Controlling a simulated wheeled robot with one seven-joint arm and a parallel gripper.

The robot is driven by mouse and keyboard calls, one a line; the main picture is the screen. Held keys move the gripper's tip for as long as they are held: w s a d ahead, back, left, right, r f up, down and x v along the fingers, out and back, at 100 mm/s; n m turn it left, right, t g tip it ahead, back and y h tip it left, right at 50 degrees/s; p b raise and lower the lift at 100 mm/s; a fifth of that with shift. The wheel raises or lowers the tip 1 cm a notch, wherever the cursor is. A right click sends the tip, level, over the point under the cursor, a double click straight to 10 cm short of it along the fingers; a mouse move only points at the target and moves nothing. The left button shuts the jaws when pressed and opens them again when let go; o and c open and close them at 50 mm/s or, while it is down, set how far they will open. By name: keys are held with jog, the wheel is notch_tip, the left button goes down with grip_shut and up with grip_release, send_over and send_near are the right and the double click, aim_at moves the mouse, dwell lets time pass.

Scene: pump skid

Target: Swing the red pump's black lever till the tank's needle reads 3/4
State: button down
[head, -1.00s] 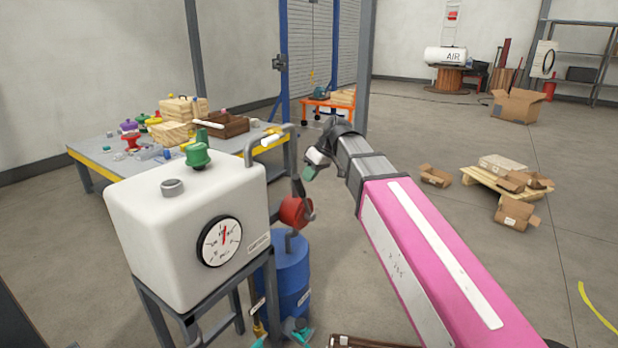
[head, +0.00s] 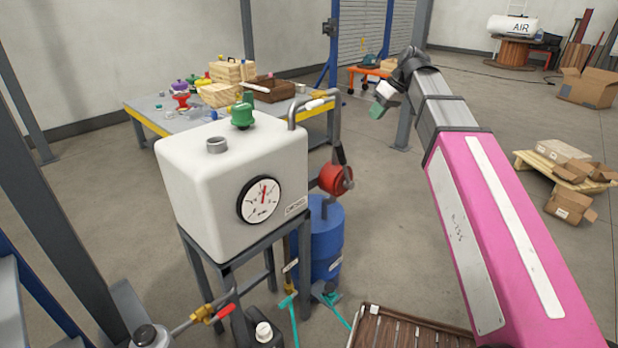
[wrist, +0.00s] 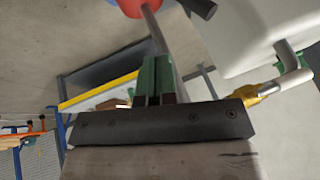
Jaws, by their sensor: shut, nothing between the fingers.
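The red pump (head: 333,178) sits on top of a blue drum, behind the white tank's right side. Its black lever (head: 340,154) appears to stand upright beside the pump, partly merged with the grey pipe. The tank (head: 190,190) carries a round gauge (head: 248,214); its red needle (head: 263,193) points nearly straight up, and the scale marks are too small to read. My gripper (head: 377,110) is shut and empty, above and right of the pump, apart from the lever. In the wrist view, its green fingers (wrist: 155,80) are together; the red pump (wrist: 133,5) shows at the top edge.
A workbench (head: 150,122) with wooden blocks and coloured valves stands behind the tank. The blue drum (head: 325,240) is below the pump. A slatted crate (head: 400,335) and teal-handled tools (head: 290,310) lie in front. Floor right of my arm is open up to a pallet (head: 565,176).

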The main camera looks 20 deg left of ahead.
dwell(0.4)
jog(key=c, duration=0.9)
grip_release()
jog(key=shift+o, duration=0.2)
jog(key=n+g+y, duration=0.9)
jog(key=n+g, duration=0.1)
jog(key=n, duration=0.5)
send_near(339, 152)
jog(key=x, duration=0.6)
jog(key=w+a+f+x, duration=0.1)
jog(key=x, duration=0.2)
grip_shut()
